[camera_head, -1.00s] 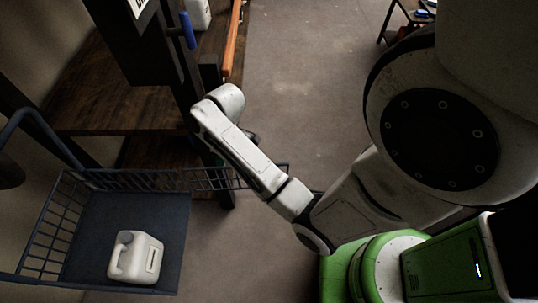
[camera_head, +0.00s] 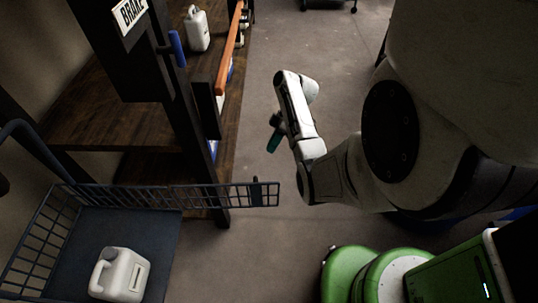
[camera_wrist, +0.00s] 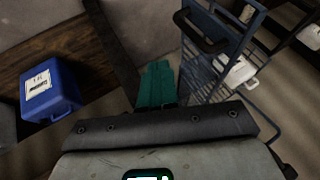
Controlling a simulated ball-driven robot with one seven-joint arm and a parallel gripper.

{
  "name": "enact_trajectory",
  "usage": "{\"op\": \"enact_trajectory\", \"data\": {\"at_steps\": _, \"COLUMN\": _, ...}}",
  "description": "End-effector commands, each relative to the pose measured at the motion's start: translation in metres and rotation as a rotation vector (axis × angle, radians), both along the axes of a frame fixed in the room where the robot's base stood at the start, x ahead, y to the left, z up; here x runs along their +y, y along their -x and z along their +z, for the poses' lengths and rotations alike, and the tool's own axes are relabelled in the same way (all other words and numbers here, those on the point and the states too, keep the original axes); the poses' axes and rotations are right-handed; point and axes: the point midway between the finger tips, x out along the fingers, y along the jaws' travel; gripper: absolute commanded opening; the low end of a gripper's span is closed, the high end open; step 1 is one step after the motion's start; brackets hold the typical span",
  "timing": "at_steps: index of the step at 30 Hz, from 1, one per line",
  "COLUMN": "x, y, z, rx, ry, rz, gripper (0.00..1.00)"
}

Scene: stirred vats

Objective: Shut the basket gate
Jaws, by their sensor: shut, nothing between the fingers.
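The dark blue wire basket (camera_head: 32,240) stands at the lower left in the head view, with a white jug (camera_head: 121,274) on its floor. Its gate (camera_head: 220,194), a wire mesh panel with a dark fitting near its right end, sticks out to the right past the basket floor, so it stands open. My gripper (camera_head: 274,139) has teal fingers, beyond the gate's free end and apart from it. In the wrist view the fingers (camera_wrist: 157,82) are together and empty. Blue wire mesh (camera_wrist: 208,72) and a black handle (camera_wrist: 200,30) show right of them; which panel this is, I cannot tell.
A wooden shelf unit (camera_head: 110,127) with dark posts and a BRAKE sign (camera_head: 129,14) stands behind the basket. A white jug (camera_head: 197,29) and orange rail (camera_head: 230,50) are on it. A blue box (camera_wrist: 50,91) shows in the wrist view.

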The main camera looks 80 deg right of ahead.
Motion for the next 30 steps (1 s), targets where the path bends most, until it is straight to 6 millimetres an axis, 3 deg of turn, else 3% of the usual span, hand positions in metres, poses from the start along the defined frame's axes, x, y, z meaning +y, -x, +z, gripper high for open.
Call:
{"op": "enact_trajectory", "data": {"at_steps": 1, "x": 0.004, "y": -0.003, "z": -0.012, "rx": 0.0, "ry": 0.0, "rz": 0.002, "gripper": 0.0}}
{"op": "enact_trajectory", "data": {"at_steps": 14, "x": 0.042, "y": -0.036, "z": -0.072, "rx": 0.003, "ry": -0.001, "rz": 0.0, "gripper": 0.0}}
{"op": "enact_trajectory", "data": {"at_steps": 21, "x": 0.072, "y": -0.036, "z": -0.067, "rx": 0.002, "ry": 0.0, "rz": -0.002, "gripper": 0.0}}
{"op": "enact_trajectory", "data": {"at_steps": 30, "x": 0.079, "y": -0.036, "z": -0.069, "rx": 0.002, "ry": 0.001, "rz": -0.002, "gripper": 0.0}}
